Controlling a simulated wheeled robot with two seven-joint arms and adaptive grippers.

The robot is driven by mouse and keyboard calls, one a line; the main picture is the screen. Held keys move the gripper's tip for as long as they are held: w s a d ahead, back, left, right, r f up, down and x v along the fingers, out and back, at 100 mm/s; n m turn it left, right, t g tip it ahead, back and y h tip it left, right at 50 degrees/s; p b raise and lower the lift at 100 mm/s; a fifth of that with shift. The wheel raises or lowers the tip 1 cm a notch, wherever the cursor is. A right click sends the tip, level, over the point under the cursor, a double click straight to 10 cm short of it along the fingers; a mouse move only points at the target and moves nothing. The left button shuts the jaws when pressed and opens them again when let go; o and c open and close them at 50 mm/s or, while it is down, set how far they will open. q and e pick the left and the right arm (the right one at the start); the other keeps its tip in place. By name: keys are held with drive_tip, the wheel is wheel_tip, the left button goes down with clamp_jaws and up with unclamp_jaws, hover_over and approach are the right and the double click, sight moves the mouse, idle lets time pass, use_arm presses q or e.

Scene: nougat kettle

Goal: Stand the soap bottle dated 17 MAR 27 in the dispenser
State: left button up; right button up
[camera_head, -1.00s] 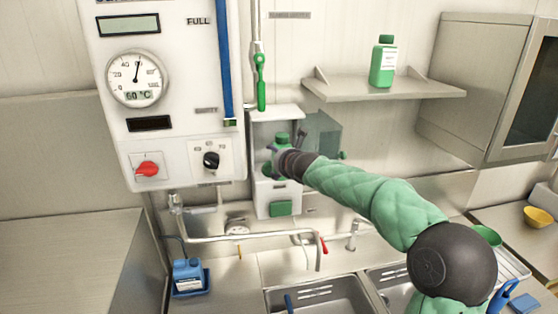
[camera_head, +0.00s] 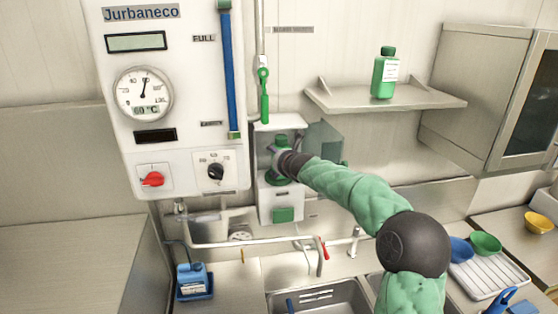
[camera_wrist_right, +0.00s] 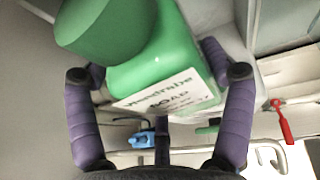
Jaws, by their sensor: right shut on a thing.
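My right gripper (camera_head: 279,157) is shut on a green soap bottle (camera_head: 279,179) at the front of the wall dispenser (camera_head: 277,205). The bottle looks roughly upright, its cap just under the dispenser's top; whether it rests inside is hidden. The right wrist view shows the bottle (camera_wrist_right: 165,65) between both fingers (camera_wrist_right: 162,92), with a white label reading SOAP; its date is not fully legible. The dispenser is white with a green push plate, and its clear cover (camera_head: 322,142) stands open to the right. Another green bottle (camera_head: 385,73) stands on the shelf. My left gripper is out of view.
A control panel (camera_head: 165,100) with a gauge and knobs hangs left of the dispenser. A green-handled pipe (camera_head: 264,92) runs above it. The shelf (camera_head: 385,97) is at upper right.

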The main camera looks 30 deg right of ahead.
drive_tip(key=shift+w+d+r+p, duration=0.1)
drive_tip(key=shift+w+d+p, duration=0.1)
drive_tip(key=shift+w+p, duration=0.5)
drive_tip(key=shift+w+d+r+p, duration=0.1)
drive_tip(key=shift+w+d+p, duration=0.1)
drive_tip(key=shift+w+p, duration=0.45)
drive_tip(key=shift+w, duration=0.25)
drive_tip(key=shift+r+p, duration=0.2)
drive_tip(key=shift+p, duration=0.1)
drive_tip(key=shift+s+d, duration=0.1)
drive_tip(key=shift+f+b, duration=0.55)
drive_tip(key=shift+w+f, duration=0.3)
drive_tip(key=shift+f, duration=0.3)
drive_tip(key=shift+f+b, duration=0.15)
drive_tip(key=shift+b, duration=0.15)
drive_tip(key=shift+w+f, duration=0.1)
